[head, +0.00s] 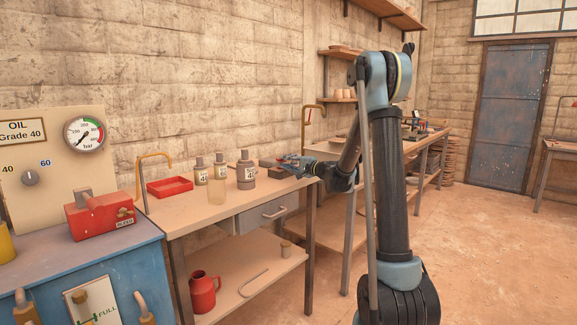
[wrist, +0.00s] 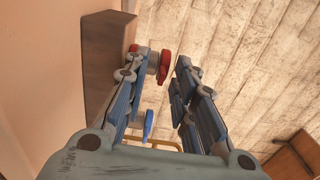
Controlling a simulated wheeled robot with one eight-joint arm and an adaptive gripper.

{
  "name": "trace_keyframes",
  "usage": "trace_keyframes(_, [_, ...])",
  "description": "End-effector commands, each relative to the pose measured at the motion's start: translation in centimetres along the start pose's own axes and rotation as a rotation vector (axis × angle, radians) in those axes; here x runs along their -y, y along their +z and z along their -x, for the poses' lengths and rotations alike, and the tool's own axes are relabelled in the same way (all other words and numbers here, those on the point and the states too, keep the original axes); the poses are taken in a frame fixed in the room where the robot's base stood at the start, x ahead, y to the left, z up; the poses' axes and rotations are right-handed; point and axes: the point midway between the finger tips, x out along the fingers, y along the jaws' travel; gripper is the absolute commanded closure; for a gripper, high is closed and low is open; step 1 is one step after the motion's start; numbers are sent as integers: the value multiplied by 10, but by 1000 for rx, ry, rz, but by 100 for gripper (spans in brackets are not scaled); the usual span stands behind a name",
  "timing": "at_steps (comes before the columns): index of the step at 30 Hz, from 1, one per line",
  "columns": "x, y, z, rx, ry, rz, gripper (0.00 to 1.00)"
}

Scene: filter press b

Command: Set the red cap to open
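The red cap (wrist: 165,66) is in the wrist view, on a pale round fitting beside a brown block (wrist: 108,50). A blue cap (wrist: 148,124) is on the same side, lower in that view. My gripper (wrist: 158,72) is open, its two fingers apart. The red cap shows in the gap between them, close to the left finger, which hides part of the fitting. I cannot tell whether that finger touches it. In the head view my gripper (head: 296,165) is low over the right end of the workbench (head: 200,213), by a dark block (head: 270,163).
Grey bottles (head: 246,172) and a clear bottle (head: 217,187) stand left of my gripper on the bench. A red tray (head: 169,187) lies further left. A red press block (head: 100,215) sits on the blue cabinet (head: 90,265). The floor at right is clear.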

Motion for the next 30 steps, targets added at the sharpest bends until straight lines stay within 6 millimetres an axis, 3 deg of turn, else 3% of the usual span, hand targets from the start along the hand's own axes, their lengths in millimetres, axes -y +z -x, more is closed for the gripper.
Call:
trace_keyframes(2, [0,0,0,0,0,0,75])
trace_keyframes(6, [0,0,0,0,0,0,100])
trace_keyframes(30, [0,0,-1,1,14,1,100])
